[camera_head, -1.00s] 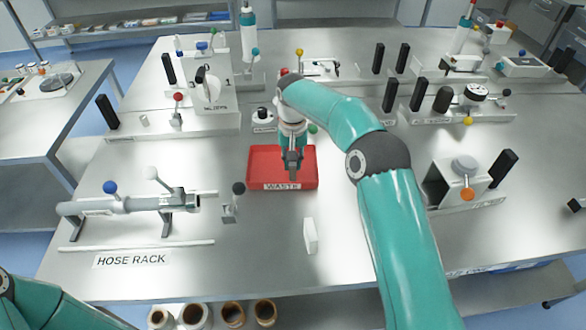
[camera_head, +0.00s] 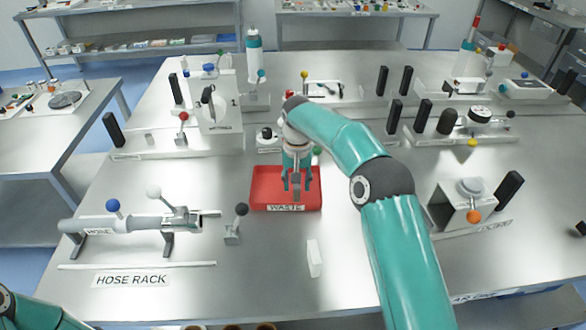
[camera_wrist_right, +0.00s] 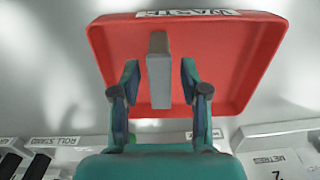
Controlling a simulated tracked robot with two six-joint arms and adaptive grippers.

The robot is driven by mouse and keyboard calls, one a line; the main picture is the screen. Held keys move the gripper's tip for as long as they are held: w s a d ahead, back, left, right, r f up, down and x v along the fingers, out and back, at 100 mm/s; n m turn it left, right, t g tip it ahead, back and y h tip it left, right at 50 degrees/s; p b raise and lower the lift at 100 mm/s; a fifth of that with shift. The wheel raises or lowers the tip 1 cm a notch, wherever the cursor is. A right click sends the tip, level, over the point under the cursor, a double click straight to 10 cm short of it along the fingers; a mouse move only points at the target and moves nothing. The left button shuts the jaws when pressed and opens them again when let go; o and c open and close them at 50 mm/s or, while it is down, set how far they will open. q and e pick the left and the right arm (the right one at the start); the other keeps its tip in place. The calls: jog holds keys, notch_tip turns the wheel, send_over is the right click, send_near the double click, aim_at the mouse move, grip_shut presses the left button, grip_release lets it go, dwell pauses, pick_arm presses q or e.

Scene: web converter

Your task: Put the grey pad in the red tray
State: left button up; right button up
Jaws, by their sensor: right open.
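The red tray (camera_head: 258,190), labelled WASTE, sits on the bench in front of my right arm. It also fills the upper part of the right wrist view (camera_wrist_right: 110,45). My right gripper (camera_head: 297,182) reaches over the tray with its fingers spread. In the right wrist view the fingers (camera_wrist_right: 160,78) stand apart on either side of the grey pad (camera_wrist_right: 159,85), with a gap on each side. The pad (camera_head: 297,187) looks narrow and long, over the tray's area. I cannot tell whether it touches the tray floor. My left gripper is out of view.
A white block (camera_head: 314,258) stands on the bench in front of the tray. The hose rack (camera_head: 130,226) and a small black-knobbed lever (camera_head: 234,228) are to the left. A fixture with an orange knob (camera_head: 460,205) is at the right. The bench front is mostly clear.

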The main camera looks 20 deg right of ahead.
notch_tip(320, 180, up, 12)
jog(key=p, duration=0.1)
jog(key=shift+f+p, duration=0.2)
jog(key=shift+p, duration=0.2)
